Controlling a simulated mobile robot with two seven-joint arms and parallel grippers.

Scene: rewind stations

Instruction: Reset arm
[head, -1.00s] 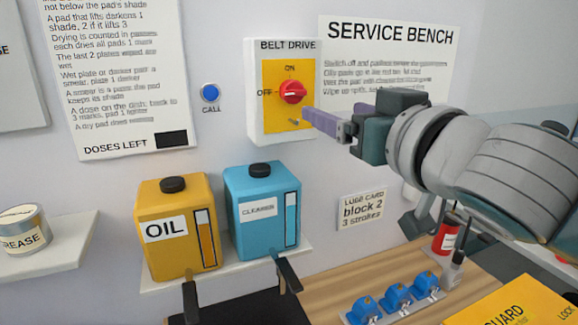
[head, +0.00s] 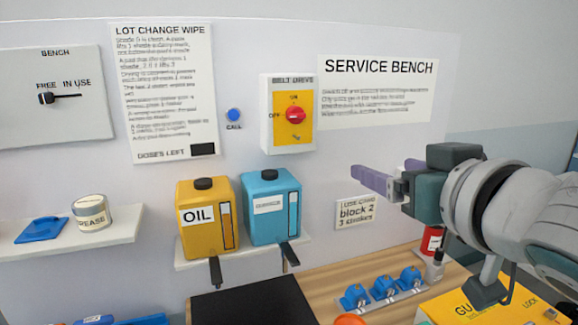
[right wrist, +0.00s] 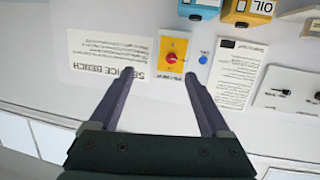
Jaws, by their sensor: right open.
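My right gripper (head: 378,182) comes in from the right in the head view, in front of the wall panel and right of the oil and cleanser jugs. Its purple fingers are apart and empty, and they also show in the right wrist view (right wrist: 160,75). The belt drive box (head: 288,113), white with a yellow plate, is on the wall up and left of the gripper. Its red knob (head: 295,116) sits between the ON and OFF labels, and it shows beyond the fingers in the right wrist view (right wrist: 172,58). My left gripper is not in view.
The yellow oil jug (head: 203,240) and blue cleanser jug (head: 273,228) stand on a small shelf. Blue fittings (head: 384,288) sit on the wooden bench (head: 320,286). A grease tin (head: 91,214) and a blue pad (head: 41,230) are on the left shelf. A yellow guard (head: 465,308) is below my right arm.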

